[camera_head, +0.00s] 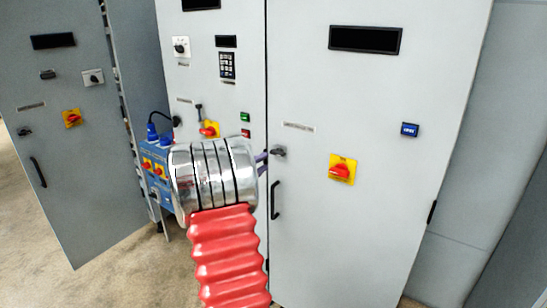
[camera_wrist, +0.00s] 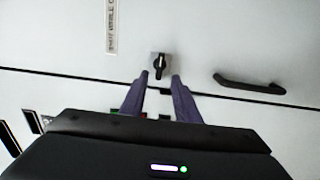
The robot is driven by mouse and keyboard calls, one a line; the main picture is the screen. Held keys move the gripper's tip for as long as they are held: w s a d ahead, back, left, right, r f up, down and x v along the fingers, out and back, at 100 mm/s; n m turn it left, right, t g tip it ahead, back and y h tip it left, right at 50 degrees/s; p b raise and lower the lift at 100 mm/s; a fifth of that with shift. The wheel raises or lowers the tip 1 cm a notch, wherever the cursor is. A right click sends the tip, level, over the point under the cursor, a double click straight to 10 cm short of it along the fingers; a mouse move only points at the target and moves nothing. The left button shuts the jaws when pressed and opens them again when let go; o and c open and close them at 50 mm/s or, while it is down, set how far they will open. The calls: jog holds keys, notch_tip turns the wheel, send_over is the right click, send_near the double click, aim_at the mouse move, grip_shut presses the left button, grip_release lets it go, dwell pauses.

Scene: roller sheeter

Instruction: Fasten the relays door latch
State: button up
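The door latch (camera_head: 279,152) is a small dark handle on a light metal plate, at the left edge of the right-hand grey cabinet door (camera_head: 390,200). In the wrist view the latch (camera_wrist: 159,66) is a black knob just beyond my fingertips. My gripper (camera_wrist: 159,76) is open, with its two purple fingers on either side of the line to the latch. No contact with the latch is visible. In the head view my gripper (camera_head: 265,156) shows only as a bit of purple left of the latch; my wrist and red sleeve hide the rest.
A black door handle (camera_head: 275,200) is below the latch. A red and yellow switch (camera_head: 342,170) sits to its right. A blue box with switches (camera_head: 154,168) and plugs stands left of my arm. The far-left cabinet door (camera_head: 65,150) stands swung out. Floor shows at lower left.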

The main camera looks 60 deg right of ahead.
aim_at(275, 154)
jog(key=d, duration=0.5)
jog(key=s+d, duration=0.1)
jog(key=d, duration=0.1)
jog(key=shift+s+d, duration=0.1)
jog(key=shift+d, duration=0.25)
jog(key=c, duration=0.6)
jog(key=shift+a, duration=0.2)
jog(key=shift+c, duration=0.6)
jog(key=shift+d+f, duration=0.1)
jog(key=shift+d, duration=0.05)
